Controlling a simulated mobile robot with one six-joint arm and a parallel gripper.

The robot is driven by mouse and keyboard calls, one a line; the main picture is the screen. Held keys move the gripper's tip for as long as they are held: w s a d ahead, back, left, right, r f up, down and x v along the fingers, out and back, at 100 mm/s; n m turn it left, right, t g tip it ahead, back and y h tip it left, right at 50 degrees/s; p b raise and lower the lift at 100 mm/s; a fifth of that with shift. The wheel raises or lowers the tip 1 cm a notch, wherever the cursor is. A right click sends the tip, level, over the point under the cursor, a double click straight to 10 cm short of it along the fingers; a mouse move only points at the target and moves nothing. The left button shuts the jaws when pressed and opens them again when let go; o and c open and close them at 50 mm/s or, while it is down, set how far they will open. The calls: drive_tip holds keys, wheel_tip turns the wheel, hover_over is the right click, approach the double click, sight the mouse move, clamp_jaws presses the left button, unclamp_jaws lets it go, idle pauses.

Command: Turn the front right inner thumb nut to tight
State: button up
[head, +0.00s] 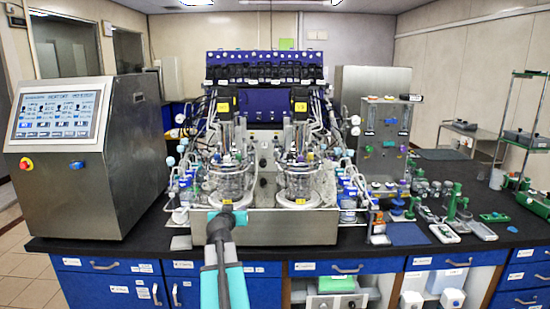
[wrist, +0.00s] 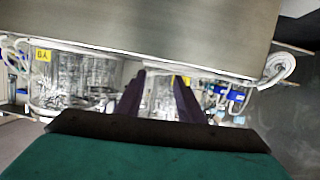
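Two glass bioreactor vessels stand side by side on a steel base in the head view, the left vessel (head: 230,182) and the right vessel (head: 299,184). The front right inner thumb nut is too small to make out in either view. My gripper (head: 227,206) is in front of the left vessel, at the front of the base. In the wrist view its two dark fingers (wrist: 160,76) stand apart with a gap between them and nothing visibly held. Glassware (wrist: 75,80) shows left of the fingers, with a yellow tag (wrist: 43,56); which vessel it is, I cannot tell.
The steel base (head: 280,224) fills the bench middle; a steel panel (wrist: 150,25) spans the top of the wrist view. A control cabinet (head: 80,155) stands left. Tubing crowds both vessels. Small labware and a blue mat (head: 407,234) lie right. Some black bench top is bare.

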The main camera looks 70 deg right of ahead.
sight(276, 154)
drive_tip(key=s+d+r+m+h, duration=0.1)
drive_tip(key=s+d+r+h, duration=0.1)
drive_tip(key=s+r, duration=0.3)
drive_tip(key=s+d+r+m+g+h, duration=0.1)
drive_tip(key=s+d+r, duration=0.3)
drive_tip(key=r, duration=0.7)
drive_tip(key=shift+s+r+h, duration=0.4)
drive_tip(key=shift+s, duration=0.85)
drive_tip(key=shift+d, duration=0.2)
drive_tip(key=shift+p+x, duration=2.4)
drive_tip(key=shift+x, duration=4.4)
clamp_jaws()
